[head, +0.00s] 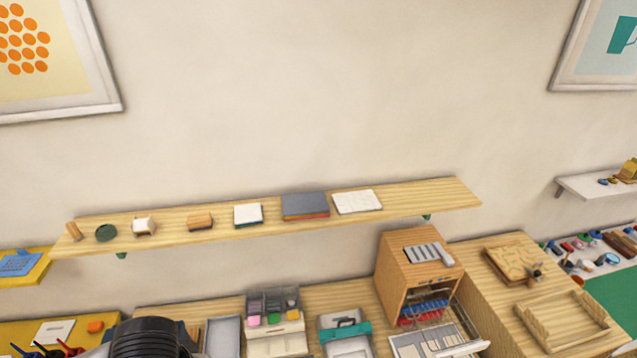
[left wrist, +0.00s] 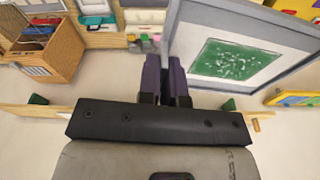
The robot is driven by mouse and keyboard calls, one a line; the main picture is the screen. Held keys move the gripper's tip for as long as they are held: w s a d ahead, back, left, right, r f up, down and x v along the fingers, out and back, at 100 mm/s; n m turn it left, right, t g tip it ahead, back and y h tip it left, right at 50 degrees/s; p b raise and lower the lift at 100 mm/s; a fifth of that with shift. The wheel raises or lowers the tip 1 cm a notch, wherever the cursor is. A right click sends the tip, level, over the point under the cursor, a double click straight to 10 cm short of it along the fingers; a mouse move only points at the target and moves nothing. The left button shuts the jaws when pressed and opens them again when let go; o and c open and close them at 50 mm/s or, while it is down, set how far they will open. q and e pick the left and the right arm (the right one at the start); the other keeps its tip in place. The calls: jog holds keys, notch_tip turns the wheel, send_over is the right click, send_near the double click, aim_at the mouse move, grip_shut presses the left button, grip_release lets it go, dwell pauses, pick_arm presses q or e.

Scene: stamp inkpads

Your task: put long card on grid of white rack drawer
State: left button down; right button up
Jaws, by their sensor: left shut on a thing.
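In the left wrist view my left gripper (left wrist: 166,62) has its purple-padded fingers shut at the edge of a large flat card (left wrist: 182,28) with a grey border, white field and green speckled panel. I take this for the long card. It is held in the air, tilted, close to the camera. The part between the fingers is hidden. In the head view the white rack drawer (head: 405,346) stands out low in front of the wooden cabinet (head: 395,270), cut by the bottom edge. In the head view the left fingers and card do not show. My right gripper is not seen.
A wooden shelf (head: 300,223) crosses the wall with small blocks, pads and a white card (head: 357,202) on it. Below stand a grey organiser (head: 272,300), a teal-trimmed box (head: 345,330) and a wooden tray (head: 560,320). The wall above is clear between two pictures.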

pick_arm(q)
jog(key=shift+r, duration=0.25)
jog(key=shift+f, duration=0.15)
dwell(0.3)
